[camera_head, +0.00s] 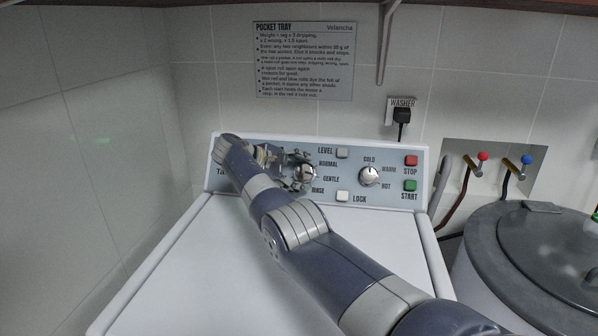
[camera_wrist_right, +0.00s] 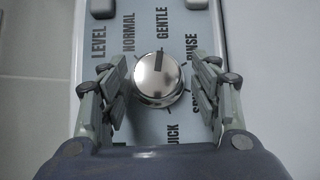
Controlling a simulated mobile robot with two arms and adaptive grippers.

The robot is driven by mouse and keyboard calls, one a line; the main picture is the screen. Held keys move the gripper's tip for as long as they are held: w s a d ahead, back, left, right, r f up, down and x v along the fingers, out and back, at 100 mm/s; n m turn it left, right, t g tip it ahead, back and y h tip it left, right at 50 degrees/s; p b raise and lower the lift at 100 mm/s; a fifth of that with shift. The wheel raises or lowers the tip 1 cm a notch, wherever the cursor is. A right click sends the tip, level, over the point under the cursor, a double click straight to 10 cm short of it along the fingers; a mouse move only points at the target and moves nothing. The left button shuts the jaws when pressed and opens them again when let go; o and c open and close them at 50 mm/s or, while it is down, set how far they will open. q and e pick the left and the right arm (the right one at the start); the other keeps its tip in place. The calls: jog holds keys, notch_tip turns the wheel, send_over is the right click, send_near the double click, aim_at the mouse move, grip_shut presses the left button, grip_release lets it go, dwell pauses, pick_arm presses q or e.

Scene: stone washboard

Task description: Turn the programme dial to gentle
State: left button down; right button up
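The programme dial (camera_head: 306,173) is a round silver knob on the washer's control panel. In the right wrist view the dial (camera_wrist_right: 158,84) is near the middle, and its dark pointer mark points up, roughly toward the word GENTLE (camera_wrist_right: 162,22). NORMAL (camera_wrist_right: 128,32) is to the left of that word and RINSE (camera_wrist_right: 191,48) to the right. My right gripper (camera_head: 297,171) is at the dial. In the wrist view its fingers (camera_wrist_right: 159,92) are open on both sides of the dial, with a narrow gap visible at each side. My left gripper is not in view.
A temperature dial (camera_head: 369,175), a red STOP button (camera_head: 411,160) and a green START button (camera_head: 410,186) are to the right on the panel. LEVEL (camera_head: 342,152) and LOCK (camera_head: 343,196) buttons are close to the gripper. My right arm crosses above the white lid (camera_head: 190,270).

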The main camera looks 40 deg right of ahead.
jog(key=shift+r, duration=0.15)
jog(key=shift+w+a+r, duration=0.1)
jog(key=shift+a+r, duration=0.05)
jog(key=shift+a, duration=0.15)
jog(key=s+v, duration=0.1)
jog(key=v, duration=1)
jog(key=shift+w, duration=0.45)
jog(key=shift+a, duration=0.1)
